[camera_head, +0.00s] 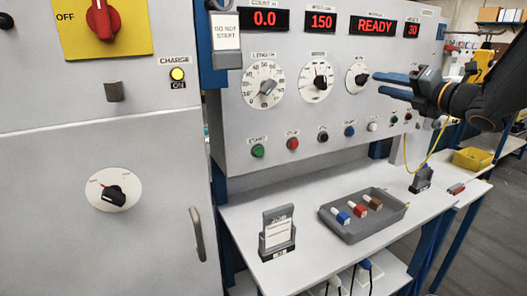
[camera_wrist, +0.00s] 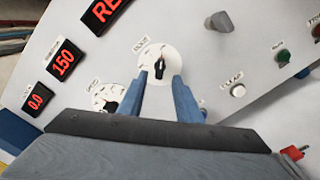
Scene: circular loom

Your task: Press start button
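The start button is a green round button (camera_head: 257,151) under a START label, at the left end of the button row on the grey panel (camera_head: 330,60). I cannot make it out in the wrist view. My gripper (camera_head: 379,85) has two blue fingers and is open and empty. It is in front of the panel's right part, well to the right of the start button and higher. In the wrist view, the open fingers (camera_wrist: 160,80) point toward the rightmost dial (camera_wrist: 158,63), with a black knob; whether they touch it is unclear.
A DO NOT START sign (camera_head: 227,33) hangs at the panel's upper left. A red button (camera_head: 292,143) and other controls line the row. Displays read 0.0, 150, READY and 30. Below, a table (camera_head: 320,265) bears a grey tray (camera_head: 357,234) with coloured pieces and a JOB card stand (camera_head: 278,238).

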